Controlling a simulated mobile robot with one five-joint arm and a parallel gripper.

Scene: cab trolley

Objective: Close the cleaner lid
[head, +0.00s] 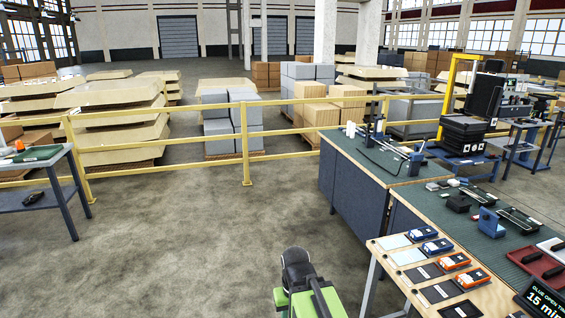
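I cannot make out for certain which object is the cleaner or its lid. A black boxy unit (463,132) stands at the right, beyond the benches, with a dark upright panel (485,95) above its back. I cannot tell whether that panel is a raised lid. My gripper's fingers do not show. A green and black part at the bottom middle looks like my own body or arm, and it is apart from the benches.
A yellow rail (245,145) crosses behind, before stacked pallets. A small table (50,190) stands left. The middle floor is clear.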

